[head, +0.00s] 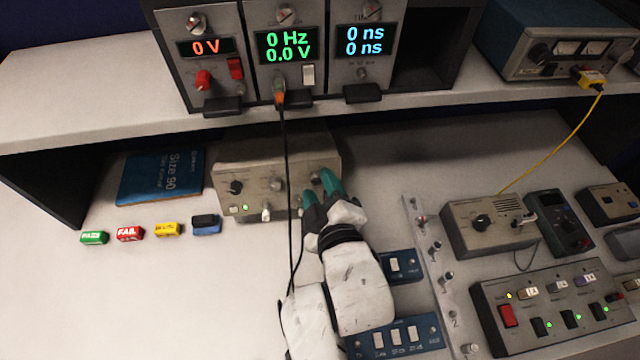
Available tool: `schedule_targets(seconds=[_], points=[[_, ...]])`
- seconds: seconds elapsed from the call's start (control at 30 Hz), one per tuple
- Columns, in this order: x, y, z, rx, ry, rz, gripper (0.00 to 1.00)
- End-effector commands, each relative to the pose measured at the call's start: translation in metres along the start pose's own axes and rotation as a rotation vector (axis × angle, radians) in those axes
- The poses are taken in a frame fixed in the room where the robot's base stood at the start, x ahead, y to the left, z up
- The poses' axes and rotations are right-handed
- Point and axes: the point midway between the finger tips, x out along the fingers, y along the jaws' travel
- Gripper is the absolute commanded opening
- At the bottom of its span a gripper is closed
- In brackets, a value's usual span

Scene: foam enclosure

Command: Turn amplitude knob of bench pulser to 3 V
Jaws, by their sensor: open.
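A beige box with knobs (262,160), which looks like the bench pulser, stands on the bench under the shelf in the head view. Its front has a dark knob (235,187) at left, a metal knob (275,183) in the middle and another knob (316,171) at right. Labels and scale are too small to read, so I cannot tell which is amplitude. My gripper (319,190), with teal fingertips, is open at the right part of this front. It hides the lower right of the panel. I cannot tell whether the fingers touch the box.
A black cable (285,150) hangs from the rack (330,102) above, past the box's front. A blue manual (160,177) and several coloured blocks (130,233) lie to the left. Blue switch boxes (400,337) lie beside my arm. Bench at lower left is clear.

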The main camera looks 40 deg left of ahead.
Motion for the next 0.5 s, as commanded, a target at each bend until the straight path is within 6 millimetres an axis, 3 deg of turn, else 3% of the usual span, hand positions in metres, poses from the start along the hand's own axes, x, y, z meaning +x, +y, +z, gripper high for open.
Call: schedule_targets(seconds=[0.37, 0.5], points=[[0.0049, -0.0006, -0.0001, 0.000, 0.000, -0.001, 0.47], [0.0048, -0.0005, -0.0001, 0.000, 0.000, -0.001, 0.33]])
